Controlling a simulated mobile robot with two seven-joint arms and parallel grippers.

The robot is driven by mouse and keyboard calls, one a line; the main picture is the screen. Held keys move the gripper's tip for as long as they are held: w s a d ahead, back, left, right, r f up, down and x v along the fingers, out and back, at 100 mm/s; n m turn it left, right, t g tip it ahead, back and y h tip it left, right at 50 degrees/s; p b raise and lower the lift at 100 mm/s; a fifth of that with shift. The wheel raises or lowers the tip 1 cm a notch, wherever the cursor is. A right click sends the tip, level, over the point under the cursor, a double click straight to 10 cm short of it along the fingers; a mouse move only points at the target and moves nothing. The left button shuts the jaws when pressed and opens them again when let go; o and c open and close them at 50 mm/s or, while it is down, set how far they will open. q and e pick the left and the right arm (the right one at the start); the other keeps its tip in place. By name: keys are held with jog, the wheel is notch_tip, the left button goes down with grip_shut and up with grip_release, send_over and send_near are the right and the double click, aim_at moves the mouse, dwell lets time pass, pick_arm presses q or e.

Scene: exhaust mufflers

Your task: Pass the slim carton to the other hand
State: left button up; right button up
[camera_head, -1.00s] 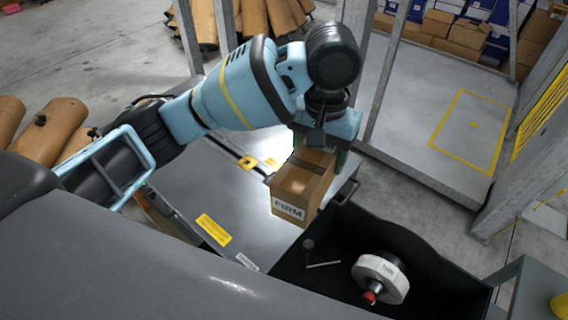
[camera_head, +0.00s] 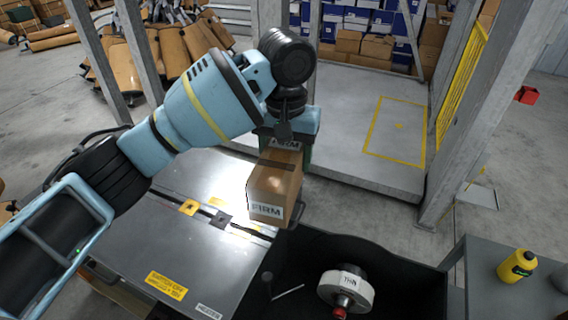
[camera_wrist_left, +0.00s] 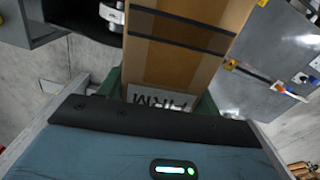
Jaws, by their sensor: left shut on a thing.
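The slim carton (camera_head: 275,183) is a brown box with dark tape bands and a white FIRM label. My left gripper (camera_head: 286,140) is shut on one end of it and holds it, hanging down in front of the gripper, by the edge of the metal case top. In the left wrist view the carton (camera_wrist_left: 180,50) extends away from the gripper (camera_wrist_left: 165,105), with its label partly hidden between the green fingers. My right gripper is not in view.
A black bin (camera_head: 395,262) holds a white roll (camera_head: 346,287) with a red tip. A grey metal case (camera_head: 165,235) lies at left. A grey table with a yellow bottle (camera_head: 517,266) stands at right. Metal posts (camera_head: 292,70) rise behind the arm.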

pick_arm(q)
jog(key=shift+w, duration=1.8)
